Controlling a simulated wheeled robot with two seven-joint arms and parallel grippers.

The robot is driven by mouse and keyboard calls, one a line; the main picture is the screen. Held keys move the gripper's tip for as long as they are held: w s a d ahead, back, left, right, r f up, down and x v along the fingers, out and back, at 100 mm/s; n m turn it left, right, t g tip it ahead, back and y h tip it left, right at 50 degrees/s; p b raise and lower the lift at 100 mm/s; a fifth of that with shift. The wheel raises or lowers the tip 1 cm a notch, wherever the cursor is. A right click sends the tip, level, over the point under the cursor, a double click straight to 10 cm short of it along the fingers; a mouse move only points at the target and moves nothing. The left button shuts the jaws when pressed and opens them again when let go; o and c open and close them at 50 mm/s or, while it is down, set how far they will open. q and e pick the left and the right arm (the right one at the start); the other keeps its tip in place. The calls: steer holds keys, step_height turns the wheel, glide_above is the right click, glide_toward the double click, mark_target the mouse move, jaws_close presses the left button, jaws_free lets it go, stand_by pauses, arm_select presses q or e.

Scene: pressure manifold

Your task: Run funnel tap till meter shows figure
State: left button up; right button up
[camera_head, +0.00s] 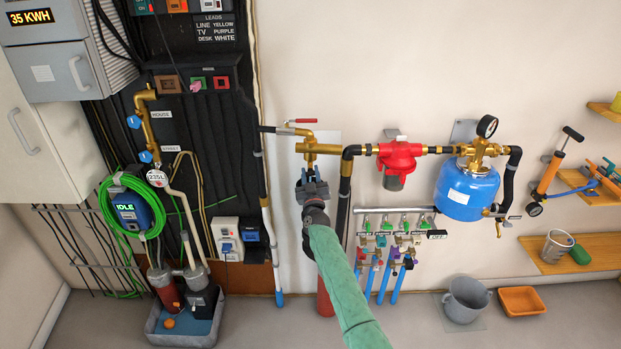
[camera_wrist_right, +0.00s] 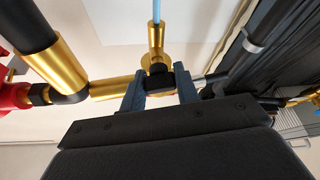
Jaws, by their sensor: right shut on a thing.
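My right gripper (camera_head: 312,183) reaches up to the brass valve body (camera_head: 310,150) on the wall pipe. In the right wrist view its two fingers (camera_wrist_right: 160,92) are closed on a dark fitting (camera_wrist_right: 159,78) at the foot of the brass tee (camera_wrist_right: 156,52). A lever with a red grip (camera_head: 303,121) sits on top of the valve. A round white meter (camera_head: 157,178) at the left reads about 235 L. I cannot tell which part is the funnel. My left gripper is not in view.
A red filter (camera_head: 400,158) and a blue tank (camera_head: 466,190) with a dial gauge (camera_head: 487,126) are to the right. A row of small valves (camera_head: 395,225) hangs beside my right arm. A grey pot (camera_head: 466,300) and orange tray (camera_head: 522,300) lie on the floor.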

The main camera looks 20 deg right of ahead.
steer(key=m+h, duration=0.1)
steer(key=m, duration=0.1)
steer(key=shift+f+m+h+b, duration=0.15)
steer(key=shift+m+h+b, duration=0.15)
steer(key=shift+m, duration=0.1)
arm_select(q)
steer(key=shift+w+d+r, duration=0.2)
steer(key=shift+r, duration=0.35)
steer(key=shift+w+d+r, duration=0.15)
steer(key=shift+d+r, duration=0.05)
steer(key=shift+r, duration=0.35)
arm_select(e)
steer(key=shift+m+h, duration=0.4)
steer(key=shift+m, duration=0.4)
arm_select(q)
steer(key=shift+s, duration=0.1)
arm_select(e)
steer(key=o, duration=0.9)
steer(key=shift+c, duration=0.2)
steer(key=shift+o, duration=0.6)
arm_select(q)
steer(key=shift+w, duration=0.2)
